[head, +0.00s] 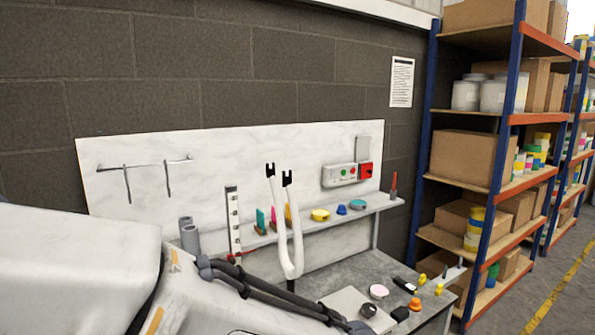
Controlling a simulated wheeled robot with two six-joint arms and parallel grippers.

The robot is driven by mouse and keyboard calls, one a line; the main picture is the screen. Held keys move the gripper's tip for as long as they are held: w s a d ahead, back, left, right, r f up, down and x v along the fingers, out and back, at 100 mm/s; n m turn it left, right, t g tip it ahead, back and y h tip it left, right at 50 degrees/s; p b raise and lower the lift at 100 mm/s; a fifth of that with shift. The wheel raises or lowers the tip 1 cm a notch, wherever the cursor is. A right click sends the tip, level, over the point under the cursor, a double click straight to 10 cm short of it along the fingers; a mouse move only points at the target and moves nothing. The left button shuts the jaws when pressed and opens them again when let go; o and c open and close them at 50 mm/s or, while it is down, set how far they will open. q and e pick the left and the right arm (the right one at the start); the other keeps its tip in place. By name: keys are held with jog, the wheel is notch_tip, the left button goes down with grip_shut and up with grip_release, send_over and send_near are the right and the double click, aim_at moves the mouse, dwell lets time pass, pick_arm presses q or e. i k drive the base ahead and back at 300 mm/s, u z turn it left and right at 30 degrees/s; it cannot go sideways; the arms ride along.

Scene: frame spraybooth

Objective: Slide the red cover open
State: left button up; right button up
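A red cover (366,171) is on the white back panel, at the right end of a pale control box (340,174) with small round green and red buttons. A small dark mark shows on the red face. A plain grey plate (363,149) is directly above the red part. I cannot tell from here how far the cover is slid. Neither of my grippers can be made out; pale bodywork with orange marks and dark tubing fills the lower left.
A white two-pronged fork (294,245) with black tips stands upright before the panel. A narrow shelf (385,205) below the box holds coloured items. The grey bench (345,275) carries small parts. Blue and orange racking (445,215) with boxes and tins stands right.

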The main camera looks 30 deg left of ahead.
aim_at(366, 172)
jog(key=u, duration=0.15)
jog(key=i, duration=0.55)
jog(key=z, duration=0.55)
jog(key=i, duration=1.35)
jog(key=u, duration=0.55)
jog(key=i, duration=1.15)
jog(key=u, duration=0.65)
